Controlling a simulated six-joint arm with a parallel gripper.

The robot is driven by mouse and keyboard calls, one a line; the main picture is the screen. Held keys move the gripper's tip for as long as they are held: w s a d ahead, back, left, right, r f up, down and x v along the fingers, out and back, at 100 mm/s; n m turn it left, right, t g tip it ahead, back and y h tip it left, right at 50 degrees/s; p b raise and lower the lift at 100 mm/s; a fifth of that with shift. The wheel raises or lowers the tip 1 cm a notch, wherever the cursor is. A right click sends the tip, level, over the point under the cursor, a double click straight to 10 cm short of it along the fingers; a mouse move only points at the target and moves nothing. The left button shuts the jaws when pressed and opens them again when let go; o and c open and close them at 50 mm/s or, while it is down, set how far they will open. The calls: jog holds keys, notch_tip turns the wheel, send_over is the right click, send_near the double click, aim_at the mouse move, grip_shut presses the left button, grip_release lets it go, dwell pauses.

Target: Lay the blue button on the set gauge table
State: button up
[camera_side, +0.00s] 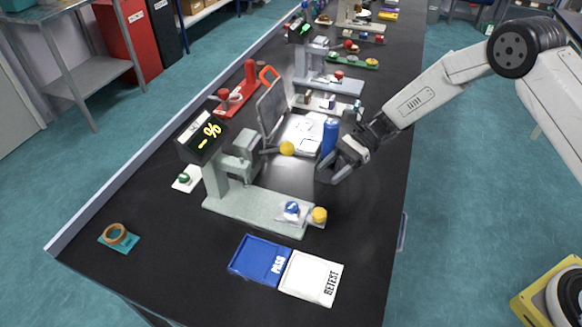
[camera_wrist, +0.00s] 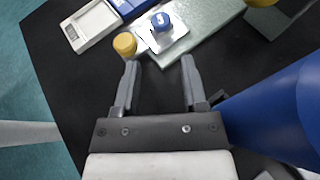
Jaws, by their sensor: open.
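The blue button (camera_side: 292,207) sits on a small white square plate (camera_side: 284,217) at the right end of the pale grey-green gauge base (camera_side: 240,209). The button also shows in the wrist view (camera_wrist: 161,21), on the white plate (camera_wrist: 176,35), ahead of my fingertips. My gripper (camera_side: 326,176) is open and empty, above the bench and behind the button in the side view. The fingers do not touch the button.
A yellow knob (camera_side: 319,215) is right beside the button. A tall blue cylinder (camera_side: 329,137) stands close to my gripper. A lit display (camera_side: 202,136) tops the gauge. A blue PASS tray (camera_side: 260,260) and white RETEST tray (camera_side: 311,277) lie in front.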

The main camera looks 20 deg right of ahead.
jog(key=shift+v, duration=1.1)
jog(key=s+d+r+n+t+h, duration=0.2)
jog(key=s+d+r+n+h, duration=0.1)
jog(key=s+d+n+h, duration=0.3)
jog(key=s+d+r+n+t+h, duration=0.3)
jog(key=s+d+n+h, duration=0.4)
jog(key=s, duration=0.6)
jog(key=d+r+n, duration=0.1)
jog(key=n, duration=0.1)
jog(key=shift+d+n, duration=0.35)
jog(key=shift+n, duration=0.05)
